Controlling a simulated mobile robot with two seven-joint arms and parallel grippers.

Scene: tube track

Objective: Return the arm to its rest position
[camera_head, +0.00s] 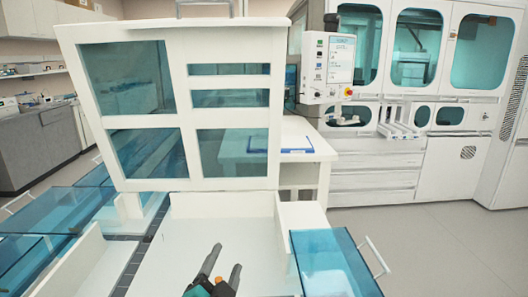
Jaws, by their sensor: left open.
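My left gripper (224,257) shows at the bottom centre of the head view, over the white tray-like surface (190,235). Its two dark grey fingers point up and away and stand apart, with nothing between them. A teal and black part of its body shows at the bottom edge. The rest of my left arm is out of the picture. My right gripper is not in view.
A white frame with teal windows (183,185) stands upright behind the surface. White walls (88,265) flank it. Blue translucent covers with handles lie left (35,248) and right (330,260). A white table (310,150) and large machine (430,150) stand behind. Floor at right is clear.

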